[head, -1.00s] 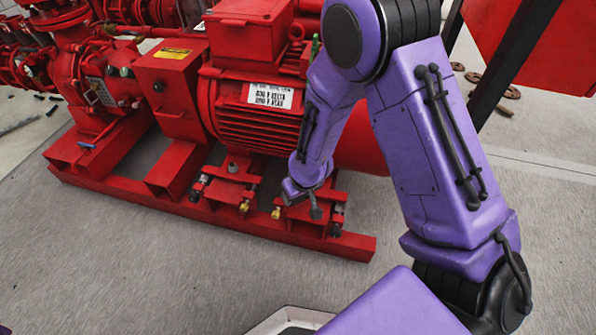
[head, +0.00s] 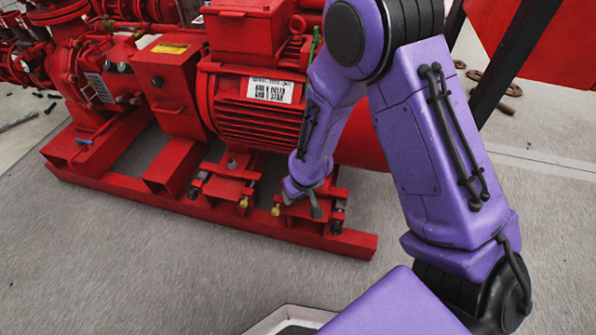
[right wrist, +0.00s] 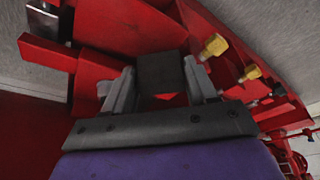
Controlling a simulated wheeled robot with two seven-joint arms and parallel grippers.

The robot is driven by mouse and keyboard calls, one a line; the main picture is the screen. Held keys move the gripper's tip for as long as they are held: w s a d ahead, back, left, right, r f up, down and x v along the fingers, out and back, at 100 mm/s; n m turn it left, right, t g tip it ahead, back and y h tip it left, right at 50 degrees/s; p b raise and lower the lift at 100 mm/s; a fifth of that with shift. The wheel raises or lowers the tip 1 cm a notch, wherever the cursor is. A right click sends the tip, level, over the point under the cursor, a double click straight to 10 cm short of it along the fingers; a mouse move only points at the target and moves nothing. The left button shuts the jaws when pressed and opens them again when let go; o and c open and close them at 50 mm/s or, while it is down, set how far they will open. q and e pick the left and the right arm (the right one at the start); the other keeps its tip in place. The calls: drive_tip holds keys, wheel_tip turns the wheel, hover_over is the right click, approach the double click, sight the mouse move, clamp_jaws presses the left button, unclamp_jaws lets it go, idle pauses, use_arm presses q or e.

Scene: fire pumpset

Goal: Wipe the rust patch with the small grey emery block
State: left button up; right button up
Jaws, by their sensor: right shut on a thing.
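My right gripper (right wrist: 160,85) is shut on a dark grey block (right wrist: 160,70), the emery block, in the right wrist view. The block sits between the two grey fingers, close to red metal of the pumpset. I cannot tell whether it touches that metal. I cannot make out the rust patch in either view. My left gripper is not in view.
The red pumpset (head: 255,120) fills the left and middle of the head view, on a red base frame (head: 220,225). Brass bolts (right wrist: 215,46) stick out beside the gripper. The front floor is clear.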

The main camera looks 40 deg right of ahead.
drive_tip(key=shift+f, duration=0.2)
drive_tip(key=shift+s+d+r+p, duration=0.25)
drive_tip(key=shift+s+d+p, duration=0.65)
drive_tip(key=shift+s, duration=0.2)
drive_tip(key=shift+s+d+f+p, duration=0.15)
drive_tip(key=shift+s+d+p, duration=0.3)
drive_tip(key=shift+s+d, duration=0.4)
drive_tip(key=shift+s+d+f+p, duration=0.1)
drive_tip(key=shift+s+d+p, duration=0.35)
drive_tip(key=shift+s+d, duration=0.35)
drive_tip(key=shift+s+a+f+p, duration=0.1)
drive_tip(key=shift+a+p, duration=0.05)
drive_tip(key=shift+p, duration=0.2)
drive_tip(key=shift+w+a+p, duration=0.5)
drive_tip(key=shift+w+a, duration=0.75)
drive_tip(key=shift+w, duration=0.25)
drive_tip(key=c, duration=0.5)
drive_tip(key=shift+o, duration=0.2)
drive_tip(key=shift+w+a+f, duration=0.15)
drive_tip(key=shift+w+a, duration=0.05)
drive_tip(key=shift+w, duration=0.05)
drive_tip(key=shift+w+a, duration=0.3)
drive_tip(key=shift+w, duration=0.15)
drive_tip(key=shift+w+a+p, duration=0.45)
drive_tip(key=shift+w+a, duration=0.25)
drive_tip(key=shift+w, duration=0.1)
